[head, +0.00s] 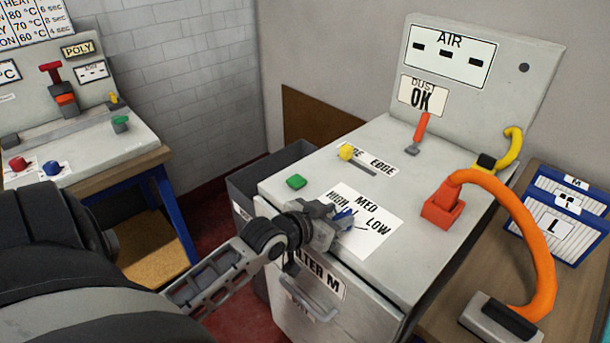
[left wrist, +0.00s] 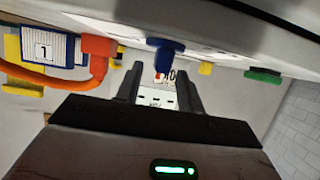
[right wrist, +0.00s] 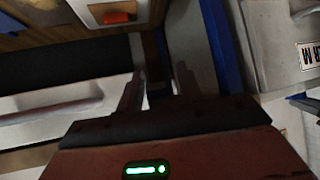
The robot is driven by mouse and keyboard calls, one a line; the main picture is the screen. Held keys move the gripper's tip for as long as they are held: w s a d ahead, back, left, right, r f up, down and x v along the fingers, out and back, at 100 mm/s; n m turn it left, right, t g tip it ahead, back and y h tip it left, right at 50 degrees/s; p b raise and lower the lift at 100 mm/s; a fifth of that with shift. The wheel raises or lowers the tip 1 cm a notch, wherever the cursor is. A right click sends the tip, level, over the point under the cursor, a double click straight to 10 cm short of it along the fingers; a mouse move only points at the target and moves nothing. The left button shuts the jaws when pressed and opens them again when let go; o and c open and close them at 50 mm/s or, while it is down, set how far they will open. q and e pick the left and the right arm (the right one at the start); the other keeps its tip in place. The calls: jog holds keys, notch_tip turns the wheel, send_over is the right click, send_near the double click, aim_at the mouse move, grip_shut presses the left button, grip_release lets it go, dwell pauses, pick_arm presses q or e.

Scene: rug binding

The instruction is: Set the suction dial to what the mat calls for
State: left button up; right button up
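The suction dial is a blue knob (head: 343,216) on the white HIGH, MED, LOW label (head: 377,226) on top of the grey cabinet. My left gripper (head: 328,219) is at the dial, partly covering it and the label. In the left wrist view the blue dial (left wrist: 165,57) sits between the spread fingertips, with a gap showing; firm contact cannot be seen. The dial's exact pointing is hard to read. My right gripper (right wrist: 160,85) is open and empty, seen only in its own wrist view. I cannot make out a mat.
The cabinet top also carries a green button (head: 296,182), a yellow slider knob (head: 346,152), an orange lever (head: 421,132) and an orange hose (head: 535,235). A sloped panel reads AIR and DUST OK. A POLY sign (head: 78,49) marks the left machine.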

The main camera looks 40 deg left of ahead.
pick_arm(q)
jog(key=d+v, duration=0.1)
jog(key=v, duration=1.1)
jog(key=shift+s+a, duration=0.25)
jog(key=shift+a, duration=0.25)
jog(key=s+d+f+m+g, duration=0.1)
jog(key=s+d+f, duration=0.1)
jog(key=d+f, duration=0.5)
jog(key=s+d+f+g+h, duration=0.1)
jog(key=s+d+f+g, duration=0.1)
jog(key=d+f, duration=0.6)
notch_tip(320, 180, down, 3)
jog(key=shift+s+d+f+m+h, duration=0.2)
jog(key=shift+s+m+h, duration=0.15)
jog(key=shift+s, duration=0.3)
